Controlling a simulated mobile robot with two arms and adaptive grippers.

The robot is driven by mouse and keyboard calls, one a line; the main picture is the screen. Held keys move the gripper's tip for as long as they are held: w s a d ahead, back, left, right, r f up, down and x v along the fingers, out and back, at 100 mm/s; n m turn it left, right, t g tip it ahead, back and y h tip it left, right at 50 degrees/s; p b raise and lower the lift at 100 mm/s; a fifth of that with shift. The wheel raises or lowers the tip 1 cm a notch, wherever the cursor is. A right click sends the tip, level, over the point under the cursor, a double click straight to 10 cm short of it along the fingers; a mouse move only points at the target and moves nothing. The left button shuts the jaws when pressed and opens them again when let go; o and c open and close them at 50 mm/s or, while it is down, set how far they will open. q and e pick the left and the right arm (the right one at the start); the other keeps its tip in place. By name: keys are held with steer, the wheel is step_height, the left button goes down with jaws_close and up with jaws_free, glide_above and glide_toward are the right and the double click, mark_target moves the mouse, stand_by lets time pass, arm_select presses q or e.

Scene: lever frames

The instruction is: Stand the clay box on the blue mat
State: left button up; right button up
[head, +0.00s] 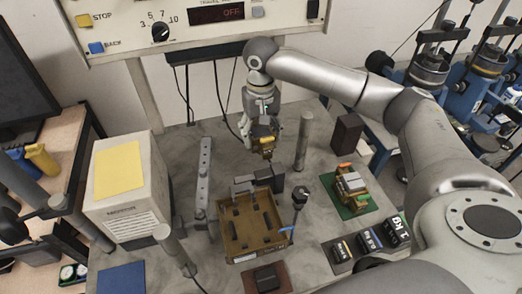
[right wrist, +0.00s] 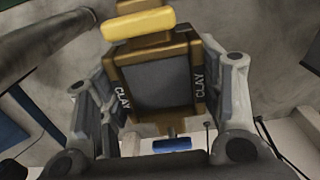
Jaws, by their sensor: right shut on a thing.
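The clay box (right wrist: 158,82) is brown with a grey panel, a yellow bar on one end and the word CLAY on both sides of its frame. In the right wrist view it sits between the fingers of my right gripper (right wrist: 165,100), which is shut on it. In the head view the right gripper (head: 263,122) points down and holds the small clay box (head: 265,145) above the table, behind the wooden tray. The blue mat (head: 121,279) lies bare at the front left, well away from the box. My left gripper is out of view.
The wooden tray (head: 236,243) stands mid-table, with grey blocks at its back edge. A green mat (head: 345,211) carries another box. A brown mat (head: 284,279) holds a dark block. Weights (head: 370,240) lie at right. A white box (head: 130,190) and upright posts (head: 304,140) are obstacles.

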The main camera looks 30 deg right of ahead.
mark_target(261, 163)
step_height(261, 163, down, 8)
steer(key=shift+w+f+p, duration=0.1)
steer(key=shift+f+p, duration=0.1)
steer(key=shift+p, duration=0.5)
steer(key=shift+a+f, duration=0.1)
steer(key=shift+f, duration=0.1)
steer(key=shift+s+f, duration=0.3)
steer(key=shift+f, duration=0.15)
steer(key=shift+c, duration=0.5)
steer(key=o, duration=1)
steer(key=shift+s+f, duration=0.1)
steer(key=shift+f, duration=0.05)
steer(key=o, duration=0.4)
steer(key=shift+w, duration=0.3)
steer(key=shift+c, duration=0.2)
